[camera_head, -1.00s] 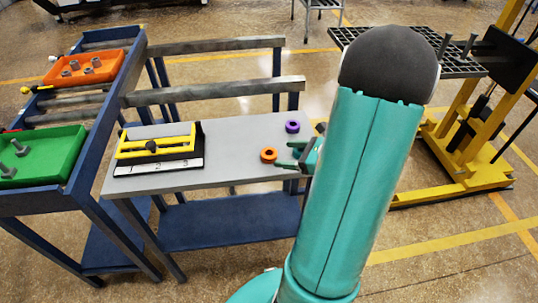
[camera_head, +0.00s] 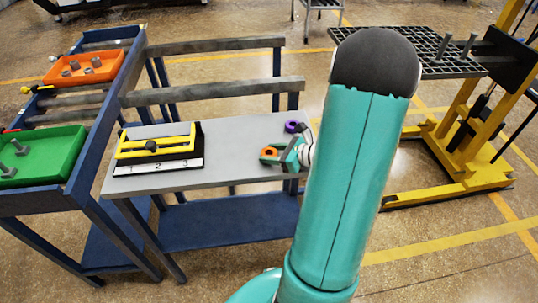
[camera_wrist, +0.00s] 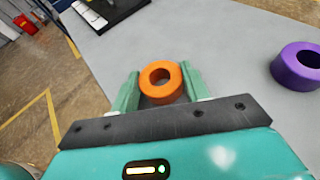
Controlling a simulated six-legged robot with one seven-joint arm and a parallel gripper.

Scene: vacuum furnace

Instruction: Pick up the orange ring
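The orange ring (camera_head: 269,152) lies flat on the grey table top (camera_head: 225,150) near its right end. In the wrist view the orange ring (camera_wrist: 160,82) sits between the two green fingers of my gripper (camera_wrist: 160,88). The fingers stand on either side of it; a slim gap seems to show on the left, and contact on the right cannot be told. My gripper (camera_head: 276,156) reaches in from the right in the head view, partly hidden by my arm.
A purple ring (camera_wrist: 298,68) lies to the right of the orange one, also seen in the head view (camera_head: 292,126). A yellow and black fixture with a numbered strip (camera_head: 158,168) is on the table's left. Green (camera_head: 66,150) and orange (camera_head: 110,64) trays stand further left.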

